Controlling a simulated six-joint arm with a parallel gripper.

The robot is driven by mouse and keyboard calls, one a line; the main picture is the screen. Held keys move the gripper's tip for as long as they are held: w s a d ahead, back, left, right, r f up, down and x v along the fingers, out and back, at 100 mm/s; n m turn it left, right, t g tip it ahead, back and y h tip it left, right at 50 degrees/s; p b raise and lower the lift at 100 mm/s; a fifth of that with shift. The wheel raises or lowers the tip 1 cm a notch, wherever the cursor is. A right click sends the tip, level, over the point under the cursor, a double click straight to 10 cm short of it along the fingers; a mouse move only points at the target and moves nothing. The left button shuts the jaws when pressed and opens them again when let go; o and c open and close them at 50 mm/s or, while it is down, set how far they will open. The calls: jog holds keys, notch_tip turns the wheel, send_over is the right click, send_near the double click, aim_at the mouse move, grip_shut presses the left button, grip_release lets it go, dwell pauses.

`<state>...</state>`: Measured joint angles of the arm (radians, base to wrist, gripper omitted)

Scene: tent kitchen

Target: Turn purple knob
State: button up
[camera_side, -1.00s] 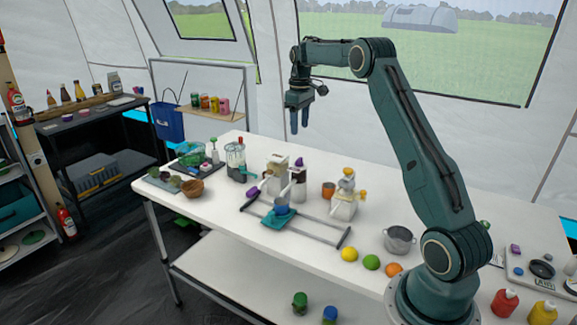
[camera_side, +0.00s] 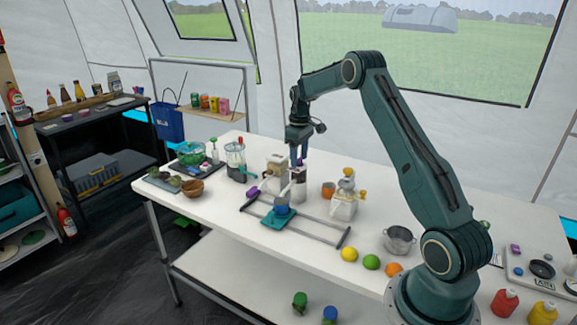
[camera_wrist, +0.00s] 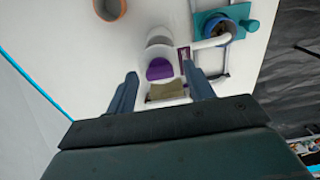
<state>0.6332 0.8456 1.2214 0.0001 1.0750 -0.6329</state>
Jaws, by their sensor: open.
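A purple knob (camera_wrist: 160,69) sits on top of a white appliance (camera_wrist: 158,52) in the wrist view, ahead of and between my finger tips. In the side view the white appliance (camera_side: 299,190) stands near the middle of the table, and my fingers largely hide its dark top. My gripper (camera_side: 299,164) points down just above it, fingers apart and nothing held. In the wrist view my gripper (camera_wrist: 163,85) also shows open, with a khaki part (camera_wrist: 167,90) between the fingers. I cannot tell whether the fingers touch anything.
A teal block (camera_side: 279,218) with a blue cup is on a grey rail frame in front. A cream machine (camera_side: 278,172) stands left, an orange cup (camera_side: 328,189) and a white grinder (camera_side: 344,203) right. A pot (camera_side: 399,240) and fruits lie nearer my base.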

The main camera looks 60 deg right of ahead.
jog(key=c, duration=1)
jog(key=shift+m, duration=0.4)
jog(key=m, duration=0.8)
jog(key=shift+r, duration=0.1)
jog(key=m, duration=0.9)
